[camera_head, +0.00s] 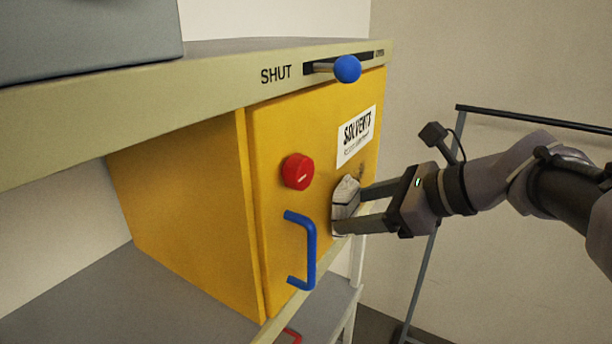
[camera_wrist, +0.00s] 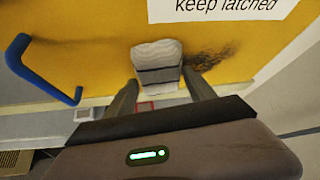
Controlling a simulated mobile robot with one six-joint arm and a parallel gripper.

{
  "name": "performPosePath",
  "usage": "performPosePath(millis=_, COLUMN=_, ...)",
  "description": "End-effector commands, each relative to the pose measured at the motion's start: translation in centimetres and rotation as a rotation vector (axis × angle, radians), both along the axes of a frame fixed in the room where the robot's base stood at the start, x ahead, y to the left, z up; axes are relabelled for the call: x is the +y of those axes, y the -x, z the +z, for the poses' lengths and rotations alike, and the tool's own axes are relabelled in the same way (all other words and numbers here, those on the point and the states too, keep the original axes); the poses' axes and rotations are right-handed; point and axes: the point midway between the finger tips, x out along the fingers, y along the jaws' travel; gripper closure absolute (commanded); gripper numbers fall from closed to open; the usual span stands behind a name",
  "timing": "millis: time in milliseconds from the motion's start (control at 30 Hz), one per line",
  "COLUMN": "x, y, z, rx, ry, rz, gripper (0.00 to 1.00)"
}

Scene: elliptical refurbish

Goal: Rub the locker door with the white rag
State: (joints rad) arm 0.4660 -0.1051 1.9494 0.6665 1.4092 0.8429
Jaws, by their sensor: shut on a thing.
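The yellow locker door (camera_head: 275,130) is closed and carries a white label (camera_head: 357,137), a red knob (camera_head: 298,171) and a blue handle (camera_head: 312,252). My gripper (camera_head: 347,208) is shut on the folded white rag (camera_head: 346,192), at the door's lower right. In the wrist view the rag (camera_wrist: 157,58) is between my fingertips (camera_wrist: 158,82), against or very close to the door. A dark smudge (camera_wrist: 210,55) shows on the door just right of the rag. Exact contact of rag and door cannot be told.
A shelf edge marked SHUT (camera_head: 225,82) runs above the door, with a blue-knobbed slider (camera_head: 347,69) at its right. A grey box (camera_head: 85,35) stands on top. A lower grey shelf (camera_head: 120,295) lies beneath. A dark rail frame (camera_head: 530,118) stands behind my arm.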

Motion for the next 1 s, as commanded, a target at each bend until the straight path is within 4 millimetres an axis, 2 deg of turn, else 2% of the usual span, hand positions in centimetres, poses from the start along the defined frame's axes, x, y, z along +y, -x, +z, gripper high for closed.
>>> performPosePath(millis=467, x=0.7, y=-0.5, z=0.0, rx=0.0, ry=0.0, rz=0.0, gripper=0.69)
performPosePath(millis=1000, x=-1.9, y=-3.9, z=0.2, rx=0.001, ry=-0.001, rz=0.0, gripper=0.69)
